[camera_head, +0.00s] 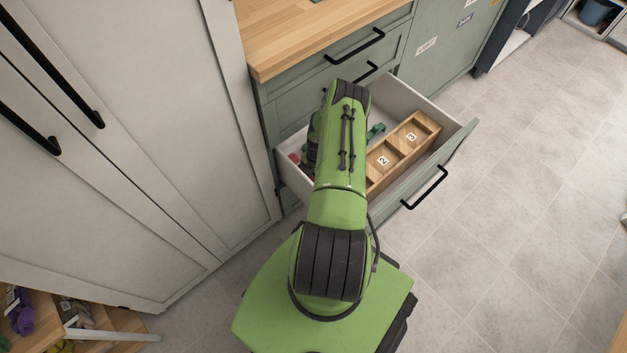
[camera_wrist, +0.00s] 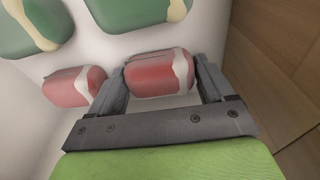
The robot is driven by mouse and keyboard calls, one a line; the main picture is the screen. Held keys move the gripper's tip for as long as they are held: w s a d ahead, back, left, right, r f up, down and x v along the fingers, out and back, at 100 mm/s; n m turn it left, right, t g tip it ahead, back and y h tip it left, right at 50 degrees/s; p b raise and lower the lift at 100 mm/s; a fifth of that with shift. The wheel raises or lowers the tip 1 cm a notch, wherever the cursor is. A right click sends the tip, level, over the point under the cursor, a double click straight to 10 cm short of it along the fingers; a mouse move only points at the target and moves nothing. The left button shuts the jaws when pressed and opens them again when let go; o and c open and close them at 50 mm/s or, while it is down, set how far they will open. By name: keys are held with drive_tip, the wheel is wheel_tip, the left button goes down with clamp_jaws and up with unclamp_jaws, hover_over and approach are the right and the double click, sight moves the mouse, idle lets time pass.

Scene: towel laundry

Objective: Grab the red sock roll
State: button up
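In the wrist view a red sock roll (camera_wrist: 158,75) with a pale band lies between the two fingers of my gripper (camera_wrist: 162,72). The fingers are spread to either side of it, close to its ends; whether they touch it is unclear. A second red sock roll (camera_wrist: 68,88) lies just left of the left finger, outside the grasp. In the head view my arm reaches into the open drawer (camera_head: 459,148) and hides my gripper. A bit of red (camera_head: 294,158) shows at the drawer's left side.
Green sock rolls (camera_wrist: 130,12) lie beyond the red ones in the wrist view. A wooden divider box (camera_head: 425,124) with numbered compartments stands at the drawer's right, its wooden wall (camera_wrist: 268,75) close to the right finger. The wooden counter (camera_head: 290,45) is above the drawer.

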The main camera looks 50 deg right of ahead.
drive_tip(key=shift+c, duration=1.4)
